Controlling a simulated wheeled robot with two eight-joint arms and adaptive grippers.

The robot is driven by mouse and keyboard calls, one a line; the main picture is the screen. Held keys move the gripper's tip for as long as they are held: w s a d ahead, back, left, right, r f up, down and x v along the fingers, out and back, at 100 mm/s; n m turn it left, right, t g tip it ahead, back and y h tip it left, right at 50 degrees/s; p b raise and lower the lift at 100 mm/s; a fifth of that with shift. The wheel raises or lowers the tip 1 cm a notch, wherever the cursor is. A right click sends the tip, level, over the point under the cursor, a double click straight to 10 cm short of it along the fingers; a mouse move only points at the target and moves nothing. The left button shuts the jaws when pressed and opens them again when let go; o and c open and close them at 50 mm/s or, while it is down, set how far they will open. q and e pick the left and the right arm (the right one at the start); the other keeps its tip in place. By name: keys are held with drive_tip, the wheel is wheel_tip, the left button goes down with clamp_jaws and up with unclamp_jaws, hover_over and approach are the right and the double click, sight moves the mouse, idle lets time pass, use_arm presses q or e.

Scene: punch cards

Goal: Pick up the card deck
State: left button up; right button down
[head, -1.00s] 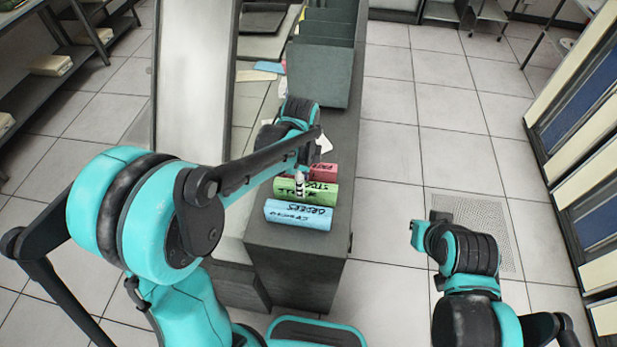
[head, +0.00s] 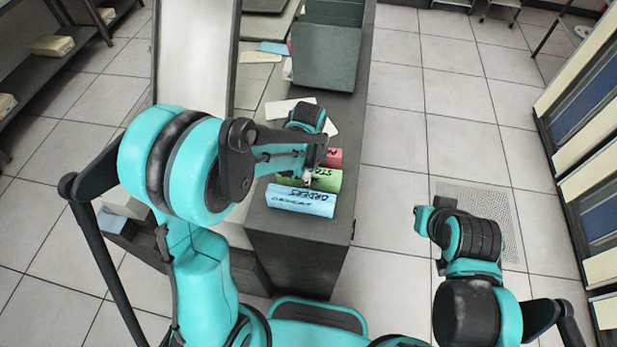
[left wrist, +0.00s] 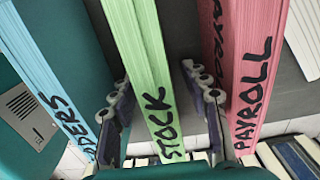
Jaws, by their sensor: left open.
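Three card decks lie side by side on the dark cabinet top: a blue one marked ORDERS (head: 300,202), a green one marked STOCK (head: 328,180) and a red one marked PAYROLL (head: 334,157). My left gripper (head: 306,180) is at the green deck, partly hidden by its own arm. In the left wrist view my left gripper (left wrist: 158,88) is open, with one finger on each side of the green deck (left wrist: 145,60). The blue deck (left wrist: 45,70) and red deck (left wrist: 252,60) lie outside the fingers. My right gripper (head: 424,219) is over the floor, away from the decks.
A grey-green bin (head: 325,60) stands farther back on the cabinet (head: 300,255). Loose pale cards (head: 290,108) lie behind the decks. Tiled floor (head: 395,150) is clear to the right. Shelving (head: 90,55) is at the left and a panelled rack (head: 580,130) at the right.

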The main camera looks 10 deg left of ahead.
use_arm(q)
drive_tip(key=shift+c, duration=0.4)
clamp_jaws()
